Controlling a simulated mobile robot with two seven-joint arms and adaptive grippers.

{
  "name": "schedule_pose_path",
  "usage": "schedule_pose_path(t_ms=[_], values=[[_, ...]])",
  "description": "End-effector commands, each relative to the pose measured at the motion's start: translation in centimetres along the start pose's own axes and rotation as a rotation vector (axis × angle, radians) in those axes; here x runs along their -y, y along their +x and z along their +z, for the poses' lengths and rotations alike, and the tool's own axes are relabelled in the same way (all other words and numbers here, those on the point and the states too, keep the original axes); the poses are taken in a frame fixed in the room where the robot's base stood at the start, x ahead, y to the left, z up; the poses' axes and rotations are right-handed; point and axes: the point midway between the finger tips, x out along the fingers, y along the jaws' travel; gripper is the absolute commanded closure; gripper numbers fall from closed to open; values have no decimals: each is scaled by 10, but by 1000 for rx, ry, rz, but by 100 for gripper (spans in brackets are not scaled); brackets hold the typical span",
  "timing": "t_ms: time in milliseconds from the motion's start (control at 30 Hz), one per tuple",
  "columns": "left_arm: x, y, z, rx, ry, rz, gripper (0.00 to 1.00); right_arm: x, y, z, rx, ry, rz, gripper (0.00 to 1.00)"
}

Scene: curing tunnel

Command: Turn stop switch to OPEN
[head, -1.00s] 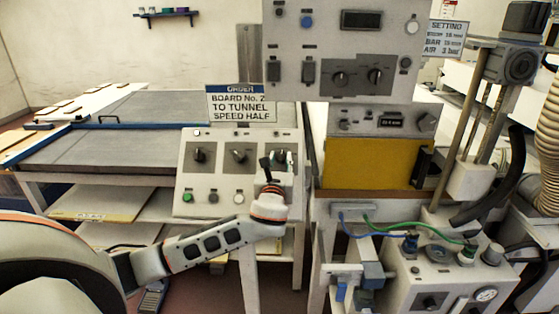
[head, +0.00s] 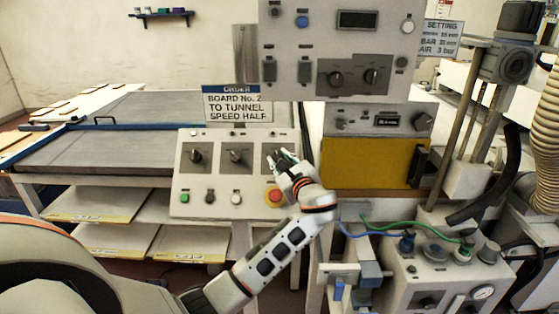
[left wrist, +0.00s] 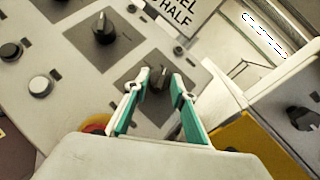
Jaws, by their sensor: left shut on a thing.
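The sloped light-grey control panel (head: 215,178) carries three black rotary switches in a row. The switch's labels and exact pointer direction are too small to read. The middle rotary switch (head: 236,157) and left rotary switch (head: 195,155) stand free. My right gripper is not in view.
A red button (head: 275,196) lies just below my left gripper, with green (head: 184,197) and white (head: 236,198) buttons to its left. An order sign (head: 237,104) stands behind the panel. A yellow-fronted machine (head: 365,163) stands close on the right.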

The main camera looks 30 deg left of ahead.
Motion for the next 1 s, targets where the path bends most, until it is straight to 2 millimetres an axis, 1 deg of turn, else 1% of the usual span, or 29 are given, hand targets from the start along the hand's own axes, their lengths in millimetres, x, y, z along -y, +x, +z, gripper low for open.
schedule_pose_path(t_ms=[467, 500, 533, 567, 867, 1000], values=[[0, 0, 0, 1, -11, 11, 97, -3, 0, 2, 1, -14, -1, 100], [0, 0, 0, 1, -11, 11, 67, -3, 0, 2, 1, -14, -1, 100], [0, 0, 0, 1, -10, 10, 60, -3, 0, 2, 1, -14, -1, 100], [0, 0, 0, 1, -10, 10, 58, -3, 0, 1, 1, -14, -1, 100], [0, 0, 0, 1, -10, 10, 58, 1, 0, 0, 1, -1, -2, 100], [1, -8, -1, -1, -10, 8, 58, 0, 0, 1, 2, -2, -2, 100]])
